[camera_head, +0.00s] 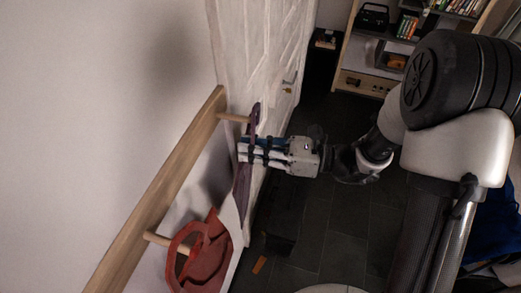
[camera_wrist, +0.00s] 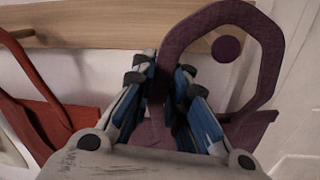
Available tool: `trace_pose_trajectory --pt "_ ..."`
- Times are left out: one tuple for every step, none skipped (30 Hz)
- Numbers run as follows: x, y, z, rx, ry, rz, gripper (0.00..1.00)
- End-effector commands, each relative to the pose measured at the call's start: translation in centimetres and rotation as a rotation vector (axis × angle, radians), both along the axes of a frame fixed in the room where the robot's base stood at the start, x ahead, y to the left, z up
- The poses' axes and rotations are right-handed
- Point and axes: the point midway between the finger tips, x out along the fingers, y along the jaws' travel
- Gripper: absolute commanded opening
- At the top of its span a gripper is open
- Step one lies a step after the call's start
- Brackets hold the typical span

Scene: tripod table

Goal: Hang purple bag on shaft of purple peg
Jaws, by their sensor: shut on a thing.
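The purple bag (camera_head: 242,190) is in my gripper (camera_head: 245,152), beside the wooden rail on the wall. In the wrist view, the fingers of my gripper (camera_wrist: 165,75) are shut on the left side of the bag's stiff handle loop (camera_wrist: 265,72). The round purple end of the purple peg (camera_wrist: 226,48) shows inside the loop's opening, near its upper right. In the head view, the peg's pale shaft (camera_head: 233,117) runs from the rail to the handle. The handle hides the peg's tip there, so I cannot tell how far the loop is over the shaft.
A wooden rail (camera_head: 160,190) runs along the wall. A red bag (camera_head: 210,262) hangs at a nearer peg (camera_head: 160,239); it also shows at left in the wrist view (camera_wrist: 45,125). A white door (camera_head: 265,50) stands beyond. A shelf (camera_head: 375,50) is at the back.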

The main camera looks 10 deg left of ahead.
Motion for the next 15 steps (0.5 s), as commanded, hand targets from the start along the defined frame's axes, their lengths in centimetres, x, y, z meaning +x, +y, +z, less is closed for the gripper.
trace_pose_trajectory --pt "0.0 0.4 0.0 0.001 -0.001 0.003 0.00" --pt "0.0 0.6 -0.1 0.001 -0.001 0.003 0.00" --pt "0.0 0.9 -0.2 0.000 0.000 0.002 0.00" --pt "0.1 1.1 -0.3 0.001 0.000 0.002 0.00" --pt "0.1 1.2 -0.3 0.001 0.000 0.002 0.00" --pt "0.1 1.5 -0.4 0.002 -0.001 0.003 0.00" --pt "0.1 1.7 -0.5 0.001 -0.001 0.003 0.00" --pt "0.1 1.8 -0.5 0.002 -0.001 0.003 0.00" --pt "0.1 2.0 -0.6 0.001 -0.001 0.002 0.00" --pt "0.1 2.1 -0.8 0.001 0.000 0.001 0.00" --pt "0.2 2.1 -1.0 0.001 0.000 0.001 0.00" --pt "0.2 2.1 -1.2 0.001 0.000 0.000 0.00" --pt "0.2 2.2 -1.3 0.001 0.000 0.000 0.00" --pt "0.2 2.2 -1.4 0.001 0.000 0.000 0.00" --pt "0.2 2.2 -1.5 0.001 0.000 0.000 0.00"
